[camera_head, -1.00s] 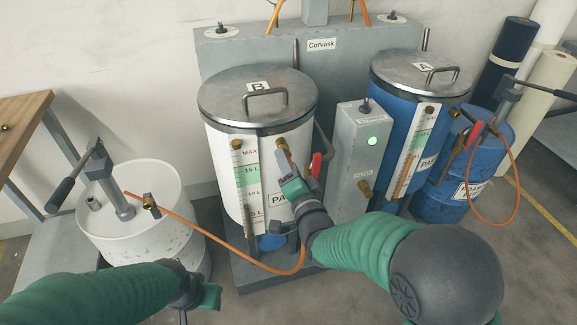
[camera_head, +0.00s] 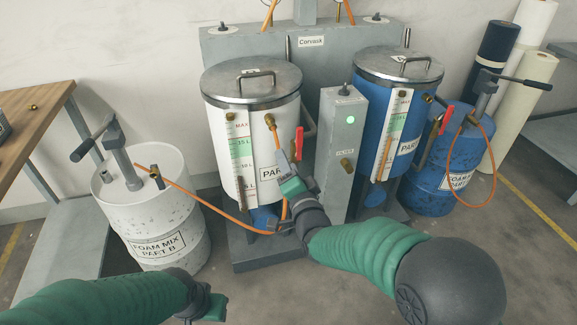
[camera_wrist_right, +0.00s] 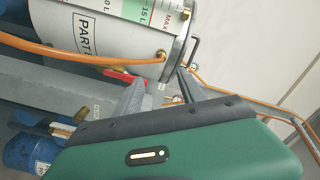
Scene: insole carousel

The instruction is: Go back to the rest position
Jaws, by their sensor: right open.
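My right gripper (camera_head: 282,164) is in front of the white tank B (camera_head: 220,115), below its right brass fitting (camera_head: 269,119). In the right wrist view its two fingers (camera_wrist_right: 157,90) are apart with nothing between them. An orange hose (camera_wrist_right: 85,55) crosses the tank front and meets the brass fitting (camera_wrist_right: 161,56), apart from the fingers. My left gripper (camera_head: 205,304) is low in the head view, in front of the white drum; its fingers are too unclear to read.
A white foam mix drum (camera_head: 165,215) with a pump stands left, beside a wooden-topped bench (camera_head: 30,120). A grey box (camera_head: 342,130) with a green light stands between tank B and the blue tank A (camera_head: 375,115). A blue drum (camera_head: 450,150) stands right. The front floor is clear.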

